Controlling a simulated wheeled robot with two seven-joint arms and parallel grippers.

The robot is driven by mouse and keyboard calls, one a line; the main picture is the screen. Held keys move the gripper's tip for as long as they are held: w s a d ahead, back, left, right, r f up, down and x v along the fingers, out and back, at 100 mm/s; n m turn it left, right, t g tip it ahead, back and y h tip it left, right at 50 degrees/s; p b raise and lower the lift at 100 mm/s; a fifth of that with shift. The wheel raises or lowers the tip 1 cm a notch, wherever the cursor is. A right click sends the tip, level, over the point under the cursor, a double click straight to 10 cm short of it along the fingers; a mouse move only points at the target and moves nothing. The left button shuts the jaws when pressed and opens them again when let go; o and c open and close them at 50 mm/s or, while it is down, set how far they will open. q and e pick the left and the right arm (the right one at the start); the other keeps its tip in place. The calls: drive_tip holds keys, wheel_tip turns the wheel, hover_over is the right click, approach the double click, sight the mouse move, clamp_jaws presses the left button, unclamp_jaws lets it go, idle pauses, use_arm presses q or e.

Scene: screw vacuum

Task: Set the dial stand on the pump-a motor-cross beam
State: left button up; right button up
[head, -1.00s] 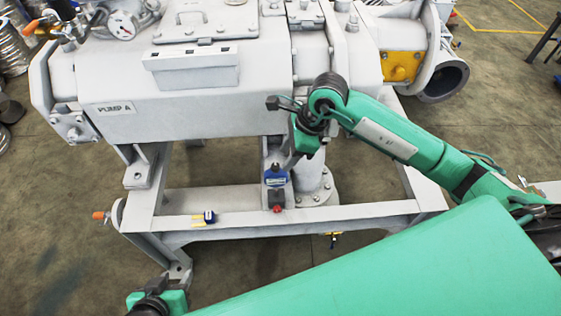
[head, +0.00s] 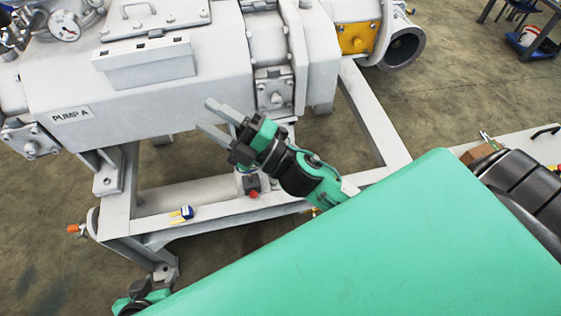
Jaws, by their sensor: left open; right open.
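The dial stand (head: 252,184) shows as a dark block with a red knob and a bit of blue above it. It sits by the inner side of the frame's front rail, on or at the cross beam under pump A; its upper part is hidden behind my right gripper. My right gripper (head: 206,115) is open and empty, its two fingers pointing up-left in front of the pump body, above and left of the stand in the picture. My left gripper (head: 141,301) is at the bottom left edge, partly cut off, its fingers hard to make out.
Pump A (head: 140,100) fills the upper left on a grey steel frame (head: 135,220). A small blue and yellow item (head: 183,214) lies on the front rail. An orange-handled fitting (head: 74,228) sticks out at the frame's left corner. My green body covers the lower right.

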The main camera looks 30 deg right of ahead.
drive_tip(key=d+f+m+h, duration=0.5)
drive_tip(key=f+m+h, duration=0.2)
drive_tip(key=m+h, duration=0.3)
drive_tip(key=s+d+f+m+g+h, duration=0.1)
drive_tip(key=s+f+m+g, duration=0.9)
drive_tip(key=s+f, duration=0.4)
wheel_tip(320, 180, down, 4)
drive_tip(key=shift+w, duration=0.1)
